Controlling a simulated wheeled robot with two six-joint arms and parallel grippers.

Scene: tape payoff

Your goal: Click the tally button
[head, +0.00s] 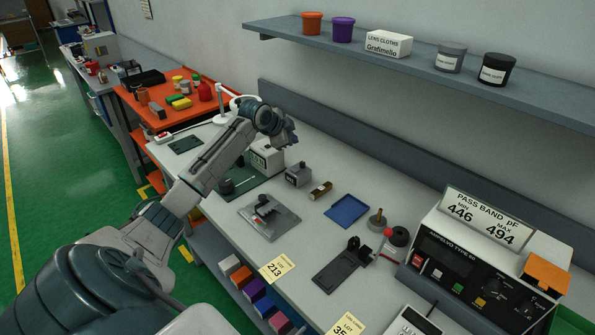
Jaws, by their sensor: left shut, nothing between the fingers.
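A small grey box with a dark button-like top (298,175) stands on the bench near the middle of the view; it looks like the tally counter, though its markings are too small to read. My left gripper (288,133) is above and a little behind it in the picture, apart from it. The gripper is shut and empty. A pale box with a dark display (264,161) stands just left of the grey box, partly hidden by my left arm. My right gripper is not in view.
A grey fixture (268,215), a blue tray (347,210), a small brown block (320,190) and a dark clamp-like device (342,268) lie on the bench. A large meter (468,262) stands at right. A shelf (415,54) with tubs runs above. Bare bench separates these.

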